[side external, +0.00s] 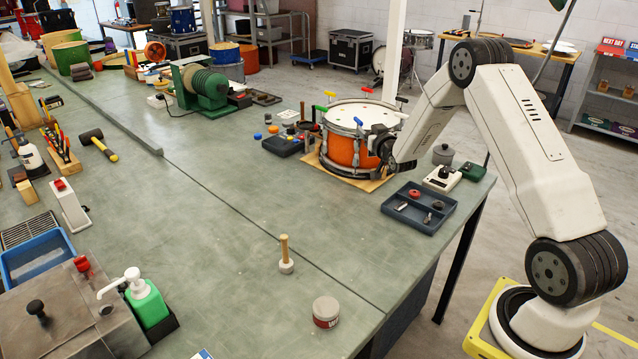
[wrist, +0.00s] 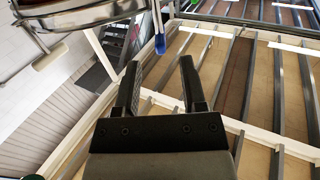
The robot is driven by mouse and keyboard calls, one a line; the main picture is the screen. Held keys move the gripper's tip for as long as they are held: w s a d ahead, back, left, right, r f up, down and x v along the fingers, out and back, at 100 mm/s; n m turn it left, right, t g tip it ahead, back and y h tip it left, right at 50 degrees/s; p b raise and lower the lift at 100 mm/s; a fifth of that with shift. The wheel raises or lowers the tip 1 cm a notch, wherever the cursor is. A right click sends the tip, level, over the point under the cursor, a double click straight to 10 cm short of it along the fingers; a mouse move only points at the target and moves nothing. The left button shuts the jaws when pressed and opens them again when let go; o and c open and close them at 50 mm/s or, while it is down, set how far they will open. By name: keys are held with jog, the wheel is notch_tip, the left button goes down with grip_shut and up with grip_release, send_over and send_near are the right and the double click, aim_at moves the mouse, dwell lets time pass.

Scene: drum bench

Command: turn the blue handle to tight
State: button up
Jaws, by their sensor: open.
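An orange snare drum (side external: 343,152) with a white head and metal rims stands on a wooden board on the bench. The blue handle (side external: 358,121) is at its top rim, on the side facing the camera. In the wrist view the blue handle (wrist: 160,43) shows just beyond the gap between my fingertips, apart from both fingers. My gripper (wrist: 159,64) is open with nothing between its fingers. In the side view my gripper (side external: 378,141) is at the drum's right side, close to its wall; its fingertips are hard to make out there.
A dark tray (side external: 420,222) with small parts lies in front to the right. The bench's middle is largely clear.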

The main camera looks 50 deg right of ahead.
aim_at(357, 118)
jog(key=shift+w+d, duration=0.1)
jog(key=shift+w, duration=0.05)
jog(key=shift+x, duration=3.7)
jog(key=shift+w, duration=0.1)
grip_shut()
